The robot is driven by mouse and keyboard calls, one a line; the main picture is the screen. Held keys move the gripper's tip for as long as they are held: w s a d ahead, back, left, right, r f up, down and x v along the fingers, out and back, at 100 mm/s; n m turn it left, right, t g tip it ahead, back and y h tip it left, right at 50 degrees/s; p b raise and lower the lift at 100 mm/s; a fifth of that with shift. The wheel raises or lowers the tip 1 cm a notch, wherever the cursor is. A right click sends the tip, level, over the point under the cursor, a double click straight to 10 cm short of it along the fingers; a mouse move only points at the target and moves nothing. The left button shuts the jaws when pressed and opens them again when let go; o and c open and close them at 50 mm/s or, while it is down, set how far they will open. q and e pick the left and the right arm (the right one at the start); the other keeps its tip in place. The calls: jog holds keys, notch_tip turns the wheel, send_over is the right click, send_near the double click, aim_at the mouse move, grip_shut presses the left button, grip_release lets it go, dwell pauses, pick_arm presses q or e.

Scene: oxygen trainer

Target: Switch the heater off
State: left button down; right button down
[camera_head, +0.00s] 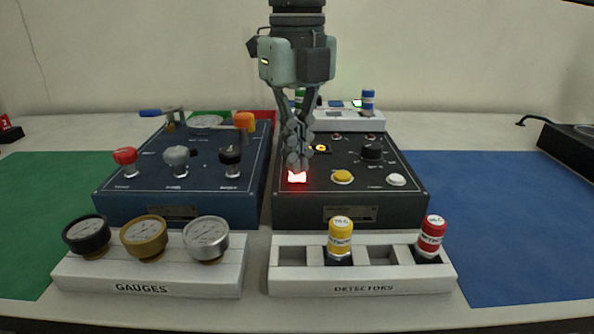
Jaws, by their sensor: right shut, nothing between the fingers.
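A dark control box (330,210) stands at the centre of the table. A small switch on its top near the front left glows red (297,177). My right gripper (296,164) comes down from above with its fingers together and empty. Its fingertips are right at the glowing switch and hide its back part. I cannot tell whether they touch it. A yellow button (342,177), a white button (396,180) and a black knob (371,151) sit on the same panel. My left gripper is not in view.
A blue box (180,214) with red, grey and black knobs stands close on the left. In front are a gauges tray (150,290) and a detectors tray (362,290). A white rack (345,124) stands behind. Green and blue mats (510,220) at the sides are mostly clear.

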jog(key=shift+f+b, duration=0.45)
jog(key=shift+f, duration=0.2)
jog(key=shift+r, duration=0.15)
jog(key=shift+r+p, duration=1.65)
jog(key=shift+r, duration=0.65)
jog(key=shift+r+p, duration=0.6)
jog(key=shift+r, duration=0.5)
